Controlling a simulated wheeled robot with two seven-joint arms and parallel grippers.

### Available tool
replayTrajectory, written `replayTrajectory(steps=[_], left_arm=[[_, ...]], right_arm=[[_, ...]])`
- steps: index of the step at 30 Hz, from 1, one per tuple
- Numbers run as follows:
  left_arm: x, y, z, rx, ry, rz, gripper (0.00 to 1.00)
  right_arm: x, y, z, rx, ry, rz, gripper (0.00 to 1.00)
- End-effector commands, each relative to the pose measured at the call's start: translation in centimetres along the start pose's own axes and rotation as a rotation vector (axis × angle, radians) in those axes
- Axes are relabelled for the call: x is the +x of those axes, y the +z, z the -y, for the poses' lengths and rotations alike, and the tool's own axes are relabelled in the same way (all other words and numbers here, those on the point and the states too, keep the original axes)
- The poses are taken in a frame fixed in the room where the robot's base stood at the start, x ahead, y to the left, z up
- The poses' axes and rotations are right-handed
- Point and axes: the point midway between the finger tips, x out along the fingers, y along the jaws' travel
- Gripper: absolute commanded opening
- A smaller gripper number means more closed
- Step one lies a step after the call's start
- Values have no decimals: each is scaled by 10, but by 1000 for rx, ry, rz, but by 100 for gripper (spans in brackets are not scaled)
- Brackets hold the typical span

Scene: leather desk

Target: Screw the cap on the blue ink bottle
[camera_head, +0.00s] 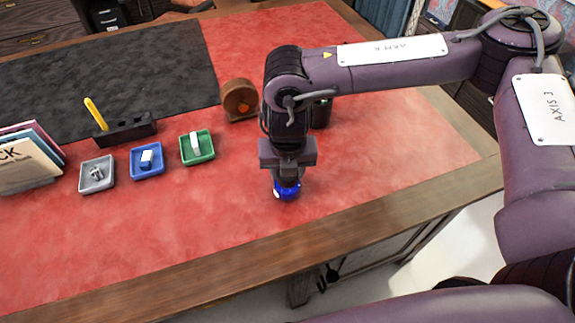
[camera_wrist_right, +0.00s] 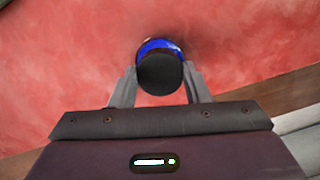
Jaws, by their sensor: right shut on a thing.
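The blue ink bottle (camera_head: 287,190) stands on the red leather desk top, directly below my right gripper (camera_head: 284,176). In the right wrist view, a round black cap (camera_wrist_right: 160,74) is seen from above between the two fingers of my right gripper (camera_wrist_right: 160,84), which are shut on it. The blue bottle (camera_wrist_right: 160,44) shows just behind the cap's far edge. The cap appears over the bottle; whether it is seated on the neck cannot be told. The cap is hidden by the gripper in the head view. My left gripper is not in view.
Grey (camera_head: 97,187), blue (camera_head: 133,174) and green (camera_head: 211,155) trays with small items lie left. A dark pen holder (camera_head: 125,131), books (camera_head: 27,165) and a round wooden object (camera_head: 239,97) stand farther back. A dark container (camera_head: 321,113) is behind my arm. The wooden desk edge (camera_head: 370,218) is close in front.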

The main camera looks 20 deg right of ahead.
Motion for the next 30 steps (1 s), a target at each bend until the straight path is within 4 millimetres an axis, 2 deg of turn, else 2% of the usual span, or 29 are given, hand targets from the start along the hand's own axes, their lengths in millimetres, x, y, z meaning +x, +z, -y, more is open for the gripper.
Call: replayTrajectory(steps=[12, 21, 25, 30], left_arm=[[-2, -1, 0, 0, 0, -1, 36], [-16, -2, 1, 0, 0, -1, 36], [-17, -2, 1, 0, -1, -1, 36], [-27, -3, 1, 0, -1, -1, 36]], right_arm=[[1, -2, 1, 36, -9, -6, 22], [0, -2, 0, 249, -41, -7, 22], [0, -2, 0, 267, -44, -6, 22], [-1, -1, 0, 383, -63, -6, 22]])
